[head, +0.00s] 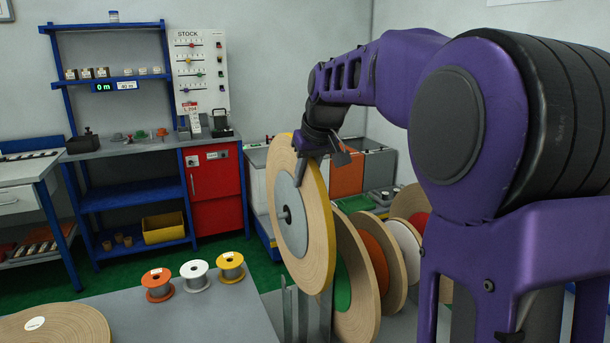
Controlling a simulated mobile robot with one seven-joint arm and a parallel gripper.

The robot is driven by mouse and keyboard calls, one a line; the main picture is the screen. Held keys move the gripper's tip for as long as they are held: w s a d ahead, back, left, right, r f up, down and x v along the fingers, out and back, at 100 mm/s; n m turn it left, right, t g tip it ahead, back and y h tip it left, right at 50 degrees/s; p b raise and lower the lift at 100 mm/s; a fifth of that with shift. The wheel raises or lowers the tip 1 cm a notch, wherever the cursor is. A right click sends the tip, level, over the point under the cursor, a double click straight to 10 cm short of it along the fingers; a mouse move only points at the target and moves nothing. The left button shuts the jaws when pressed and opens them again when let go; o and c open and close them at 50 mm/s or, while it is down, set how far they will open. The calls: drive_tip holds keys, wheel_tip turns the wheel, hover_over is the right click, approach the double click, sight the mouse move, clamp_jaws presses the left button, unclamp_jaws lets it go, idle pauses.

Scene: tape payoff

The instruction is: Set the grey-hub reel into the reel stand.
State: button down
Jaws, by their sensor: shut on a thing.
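The grey-hub reel (292,225) is a large tan disc with a yellow edge and a grey centre, held upright in the head view's middle. My gripper (302,168) is shut on it near the top of the reel. A grey metal upright structure (287,312), which looks like the reel stand, shows at the bottom under the reel. The reel hides part of it, and I cannot tell whether the two touch.
Reels with green (343,285), orange (376,262), white (405,250) and red (419,220) hubs stand in a row to the right. A grey table (225,318) at front left holds three small spools (195,275) and a flat tan reel (55,328). Blue shelves (130,190) stand behind.

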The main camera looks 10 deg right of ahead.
sight(305, 210)
drive_tip(key=shift+f+b, duration=3)
drive_tip(key=shift+f, duration=1.15)
drive_tip(key=shift+w, duration=0.1)
drive_tip(key=shift+f, duration=0.1)
drive_tip(key=shift+f, duration=2.5)
